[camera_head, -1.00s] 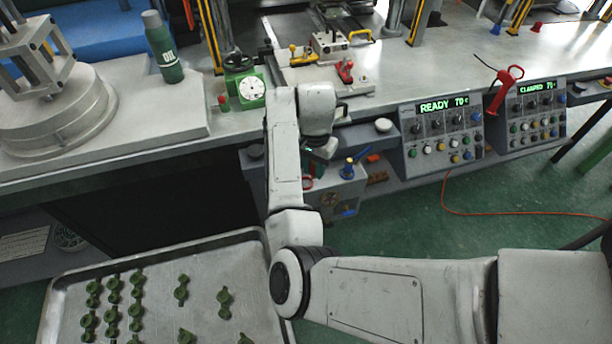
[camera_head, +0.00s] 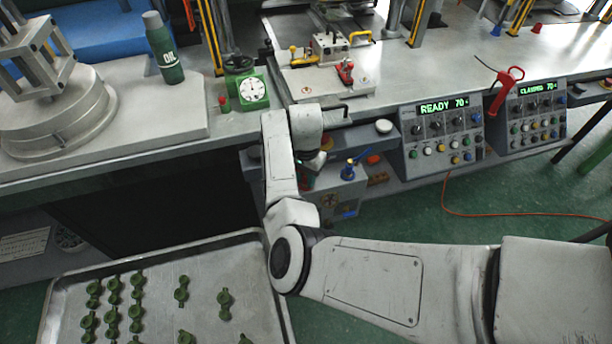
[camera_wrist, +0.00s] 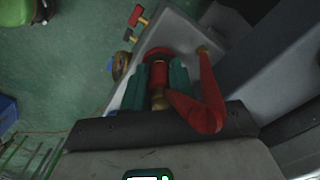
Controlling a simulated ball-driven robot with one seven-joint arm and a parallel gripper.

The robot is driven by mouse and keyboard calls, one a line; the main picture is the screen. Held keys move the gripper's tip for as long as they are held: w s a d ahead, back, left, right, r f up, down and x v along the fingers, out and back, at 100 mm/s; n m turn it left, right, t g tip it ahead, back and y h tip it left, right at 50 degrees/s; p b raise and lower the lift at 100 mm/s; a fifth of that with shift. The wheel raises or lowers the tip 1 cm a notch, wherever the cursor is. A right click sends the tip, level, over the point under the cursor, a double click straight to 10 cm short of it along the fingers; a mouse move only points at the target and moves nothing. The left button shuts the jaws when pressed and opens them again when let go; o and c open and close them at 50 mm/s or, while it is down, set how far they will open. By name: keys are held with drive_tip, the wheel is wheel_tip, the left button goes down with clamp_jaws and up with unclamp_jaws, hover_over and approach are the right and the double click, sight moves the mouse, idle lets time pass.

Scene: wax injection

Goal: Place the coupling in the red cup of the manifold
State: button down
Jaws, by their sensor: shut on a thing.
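My gripper (camera_wrist: 160,87) shows in the wrist view, its two teal fingers shut on the coupling (camera_wrist: 158,80), a small red piece with a brass end. A dark red ring, likely the red cup (camera_wrist: 158,53), shows just beyond the fingertips; whether the coupling is inside it or above it I cannot tell. A bent red bar (camera_wrist: 207,95) rises close to the right finger. In the head view the gripper (camera_head: 308,178) is small and partly hidden by my arm, at the left side of the grey manifold box (camera_head: 345,198), below the bench edge.
The box carries a blue valve (camera_head: 348,170) and an orange-red knob (camera_head: 374,160). Control panels (camera_head: 441,128) stand to its right. A tray (camera_head: 245,238) of green parts lies at lower left. The bench edge is close behind my wrist.

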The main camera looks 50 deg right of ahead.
drive_tip(key=shift+s+a+f+b, duration=0.1)
drive_tip(key=shift+s+f+b, duration=0.15)
drive_tip(key=shift+f, duration=0.5)
drive_tip(key=c, duration=0.9)
unclamp_jaws()
drive_tip(key=shift+f, duration=0.15)
drive_tip(key=r, duration=1.3)
drive_tip(key=shift+w+r, duration=0.25)
drive_tip(key=shift+r, duration=0.15)
drive_tip(key=s+d+f+n+h, duration=0.1)
drive_tip(key=s+f+n+h, duration=0.15)
drive_tip(key=s, duration=0.25)
drive_tip(key=s+d+f+n+h, duration=0.1)
drive_tip(key=s+d+f+n, duration=0.1)
drive_tip(key=s+n, duration=0.3)
drive_tip(key=s+a+f+n+y, duration=0.1)
drive_tip(key=s+a+n, duration=0.3)
drive_tip(key=s+a, duration=0.4)
drive_tip(key=s+a+f+n+t+y, duration=0.1)
drive_tip(key=s+a+f+n, duration=0.3)
drive_tip(key=s+a, duration=0.4)
drive_tip(key=shift+s+a+f+y, duration=0.2)
drive_tip(key=shift+a+y, duration=0.45)
drive_tip(key=shift+a, duration=0.3)
